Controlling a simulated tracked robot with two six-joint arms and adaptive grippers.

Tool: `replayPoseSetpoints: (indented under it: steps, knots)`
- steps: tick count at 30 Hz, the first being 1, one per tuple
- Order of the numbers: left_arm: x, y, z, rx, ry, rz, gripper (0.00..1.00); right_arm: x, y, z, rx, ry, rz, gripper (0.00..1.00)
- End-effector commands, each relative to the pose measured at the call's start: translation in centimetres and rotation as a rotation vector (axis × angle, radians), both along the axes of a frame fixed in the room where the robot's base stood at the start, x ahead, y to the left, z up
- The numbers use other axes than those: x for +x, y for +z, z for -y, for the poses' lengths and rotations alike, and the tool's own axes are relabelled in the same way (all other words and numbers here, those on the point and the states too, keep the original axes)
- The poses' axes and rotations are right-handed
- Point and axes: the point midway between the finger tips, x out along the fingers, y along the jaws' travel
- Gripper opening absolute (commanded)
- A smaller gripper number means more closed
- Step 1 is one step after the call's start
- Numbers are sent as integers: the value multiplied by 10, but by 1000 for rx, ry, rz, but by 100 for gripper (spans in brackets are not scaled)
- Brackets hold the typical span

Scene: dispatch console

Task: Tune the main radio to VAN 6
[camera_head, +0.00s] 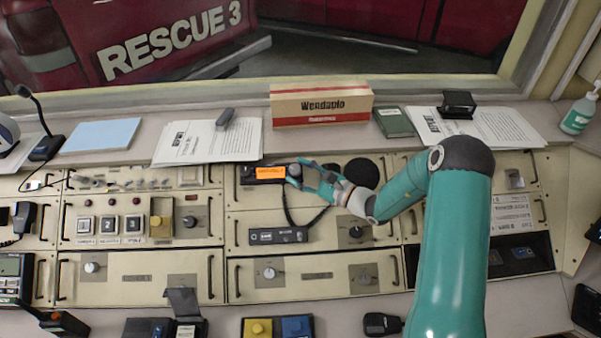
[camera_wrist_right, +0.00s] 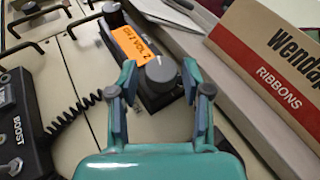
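The main radio (camera_head: 270,174) is a small dark unit on the upper middle console panel. It has an orange display (camera_wrist_right: 137,42), whose text looks like "CH2 VOL 2" in the right wrist view. A grey knob (camera_wrist_right: 160,69) sits at one end of the radio, and another knob (camera_wrist_right: 113,16) sits at the other end. My right gripper (camera_head: 299,173) is at the radio's right end. In the right wrist view its teal fingers (camera_wrist_right: 159,75) are spread, with the nearer knob between and just beyond the tips. I cannot tell whether they touch it. My left gripper is not in view.
A Wendapio ribbons box (camera_head: 320,105) stands behind the radio, close to the right gripper. A coiled cord (camera_wrist_right: 75,113) runs to a dark box marked BOOST (camera_wrist_right: 14,125) in front. Papers (camera_head: 205,143) lie on the ledge behind and left of the radio.

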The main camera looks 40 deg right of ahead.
Motion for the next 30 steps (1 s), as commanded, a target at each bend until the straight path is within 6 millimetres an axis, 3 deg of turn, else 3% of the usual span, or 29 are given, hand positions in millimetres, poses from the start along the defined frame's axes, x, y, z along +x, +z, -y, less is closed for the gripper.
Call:
replayPoseSetpoints:
  steps: [1,7,14,30]
  knots:
    - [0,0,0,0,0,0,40,0,0,0,0,0,0,34]
    - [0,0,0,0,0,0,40,0,0,0,0,1,0,1]
    - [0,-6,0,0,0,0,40,1,0,1,-24,46,-9,2]
    - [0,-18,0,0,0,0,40,3,4,5,-180,326,-107,2]
